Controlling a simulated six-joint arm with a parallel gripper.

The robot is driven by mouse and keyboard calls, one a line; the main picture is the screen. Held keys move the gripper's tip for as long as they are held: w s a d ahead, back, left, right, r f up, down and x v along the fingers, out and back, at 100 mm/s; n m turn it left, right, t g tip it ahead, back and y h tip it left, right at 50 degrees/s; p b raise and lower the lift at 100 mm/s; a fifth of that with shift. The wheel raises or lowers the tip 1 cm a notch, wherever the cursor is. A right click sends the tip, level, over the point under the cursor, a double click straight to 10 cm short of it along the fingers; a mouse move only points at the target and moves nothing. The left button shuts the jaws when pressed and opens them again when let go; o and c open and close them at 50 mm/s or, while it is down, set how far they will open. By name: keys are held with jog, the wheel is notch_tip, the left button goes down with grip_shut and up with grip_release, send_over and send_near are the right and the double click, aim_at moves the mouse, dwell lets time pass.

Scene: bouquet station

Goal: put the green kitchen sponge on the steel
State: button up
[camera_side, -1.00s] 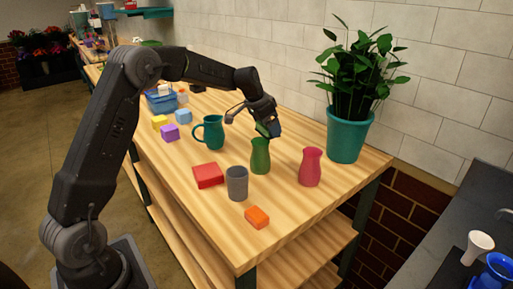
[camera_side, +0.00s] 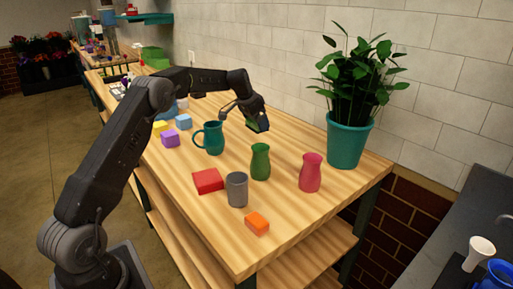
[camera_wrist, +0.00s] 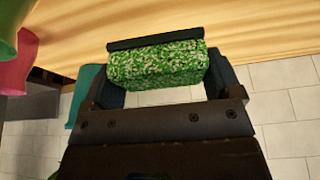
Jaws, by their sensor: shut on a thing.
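The green speckled kitchen sponge (camera_wrist: 158,66) is held between the fingers of my gripper in the wrist view. In the side view my gripper (camera_side: 257,123) is shut on it, above the wooden table, behind the green vase and right of the teal mug. Only a sliver of the sponge shows there. A dark grey counter (camera_side: 452,228), which looks like the steel, lies at the right edge, apart from the table and far from my gripper.
A potted plant (camera_side: 347,140) stands at the right end. A white cup (camera_side: 478,253) and blue mug (camera_side: 500,275) occupy the counter.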

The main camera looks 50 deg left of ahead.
notch_tip(320, 180, down, 9)
jog(key=shift+f, duration=0.2)
dwell(0.4)
jog(key=shift+f, duration=0.2)
jog(key=o, duration=0.7)
